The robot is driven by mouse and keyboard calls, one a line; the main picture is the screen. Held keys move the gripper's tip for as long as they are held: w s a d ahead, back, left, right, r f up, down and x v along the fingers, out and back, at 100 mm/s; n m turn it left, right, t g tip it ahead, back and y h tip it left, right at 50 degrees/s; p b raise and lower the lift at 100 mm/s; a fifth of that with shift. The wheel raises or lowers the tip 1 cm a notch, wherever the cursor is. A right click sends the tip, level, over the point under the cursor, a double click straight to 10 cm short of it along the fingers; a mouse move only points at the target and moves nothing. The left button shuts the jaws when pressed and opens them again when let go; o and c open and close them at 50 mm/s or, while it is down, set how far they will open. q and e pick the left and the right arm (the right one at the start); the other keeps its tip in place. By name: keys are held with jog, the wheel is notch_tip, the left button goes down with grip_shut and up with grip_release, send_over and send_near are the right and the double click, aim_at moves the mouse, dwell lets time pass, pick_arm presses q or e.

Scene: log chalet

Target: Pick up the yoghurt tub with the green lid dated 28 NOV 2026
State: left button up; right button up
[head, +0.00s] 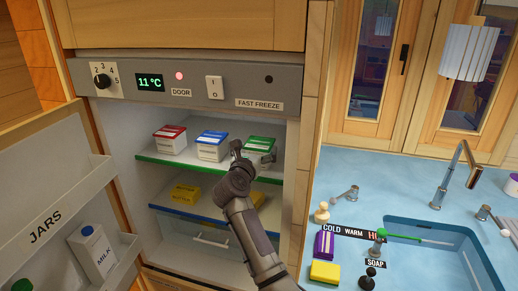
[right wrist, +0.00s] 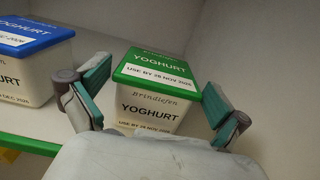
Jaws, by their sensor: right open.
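The yoghurt tub with the green lid (head: 262,142) stands at the right end of the fridge's upper shelf, partly hidden by my right gripper (head: 254,154). In the right wrist view the green-lidded tub (right wrist: 153,85) shows between the two spread fingers of my right gripper (right wrist: 159,82), just beyond them. Its lid label reads USE BY 28 NOV 2026. The gripper is open and holds nothing; whether a finger touches the tub I cannot tell. My left gripper is in neither view.
A blue-lidded tub (head: 212,146) stands to the left, and a red-lidded tub (head: 170,139) beyond it. The shelf edge (head: 190,165) is green. Yellow packs (head: 186,193) lie below. The open fridge door (head: 55,190) is at left, the sink counter (head: 345,180) at right.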

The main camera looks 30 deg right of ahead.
aim_at(259, 143)
jog(key=p+x, duration=0.1)
jog(key=x, duration=0.2)
jog(key=shift+w+d, duration=0.2)
jog(key=shift+d, duration=0.05)
jog(key=shift+a+r, duration=0.1)
jog(key=shift+a, duration=0.05)
jog(key=shift+c, duration=0.3)
jog(key=shift+c, duration=1.3)
jog(key=c, duration=0.8)
jog(key=shift+c, duration=0.6)
jog(key=shift+r, duration=0.1)
